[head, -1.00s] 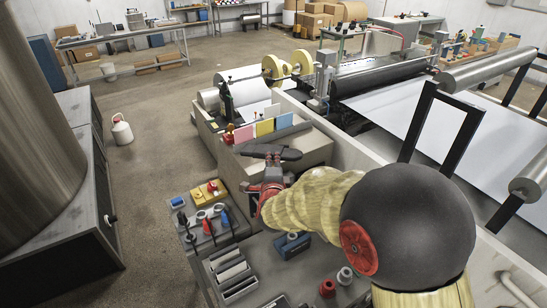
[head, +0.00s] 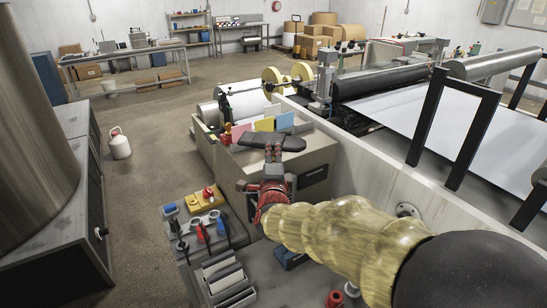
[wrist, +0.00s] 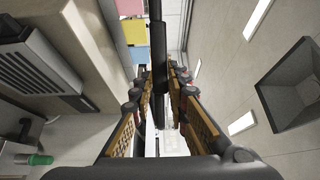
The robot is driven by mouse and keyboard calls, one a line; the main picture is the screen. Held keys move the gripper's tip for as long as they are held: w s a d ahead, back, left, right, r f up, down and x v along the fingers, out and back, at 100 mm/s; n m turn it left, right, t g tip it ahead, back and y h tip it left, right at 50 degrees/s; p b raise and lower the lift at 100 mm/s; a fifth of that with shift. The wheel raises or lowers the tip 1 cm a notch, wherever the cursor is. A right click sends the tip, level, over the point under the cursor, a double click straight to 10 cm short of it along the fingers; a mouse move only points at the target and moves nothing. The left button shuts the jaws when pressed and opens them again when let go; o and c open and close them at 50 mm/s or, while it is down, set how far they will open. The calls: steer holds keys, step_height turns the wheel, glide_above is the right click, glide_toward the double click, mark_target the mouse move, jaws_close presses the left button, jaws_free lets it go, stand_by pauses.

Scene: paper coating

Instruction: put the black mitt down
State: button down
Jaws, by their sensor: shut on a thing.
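The black mitt (head: 287,143) is a dark, elongated piece held crosswise at the end of my gripper (head: 273,158). My gripper is shut on it, in front of a beige box-like bench (head: 310,160) with coloured cards along its back. In the wrist view the black mitt (wrist: 158,45) shows edge-on as a narrow dark bar between the finger ends (wrist: 160,80). The head view does not clearly tell whether the mitt touches the bench top or hangs above it.
Pink, yellow and blue cards (head: 264,124) stand just behind the mitt. Rollers and a white paper web (head: 400,118) lie to the right behind a pale wall. A tool tray (head: 205,235) and a slotted holder (head: 228,283) are at the lower left.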

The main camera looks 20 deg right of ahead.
steer(key=w+d+f, duration=0.2)
steer(key=w+f, duration=0.2)
steer(key=w, duration=0.2)
steer(key=w+d+f, duration=0.2)
steer(key=w+f, duration=0.2)
steer(key=w, duration=0.2)
steer(key=shift+w+d, duration=0.3)
steer(key=shift+w, duration=0.05)
steer(key=shift+f+b, duration=0.25)
steer(key=shift+b, duration=0.4)
steer(key=shift+f+b, duration=0.35)
steer(key=shift+b, duration=0.25)
steer(key=c, duration=1.7)
jaws_free()
steer(key=shift+c, duration=0.2)
steer(key=shift+r, duration=0.15)
